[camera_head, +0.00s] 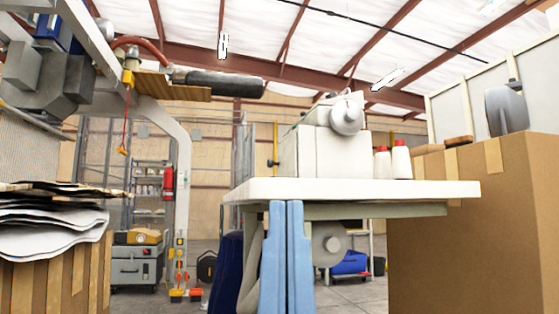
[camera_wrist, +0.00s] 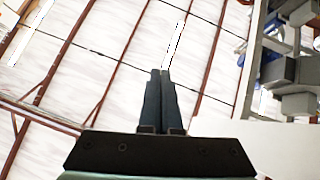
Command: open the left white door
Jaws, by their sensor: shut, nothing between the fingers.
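My gripper (camera_wrist: 160,74) points up at the ceiling in the wrist view, with its two dark fingers shut together and nothing between them. I cannot make out a left white door in either view.
A white-topped table (camera_head: 350,190) bears a white sewing machine (camera_head: 318,150) and thread cones (camera_head: 401,160). A large cardboard box (camera_head: 470,220) stands right. Stacked fabric (camera_head: 45,232) lies left, under a filling machine (camera_head: 50,75). Shelves and a grey toolbox (camera_head: 137,268) stand behind.

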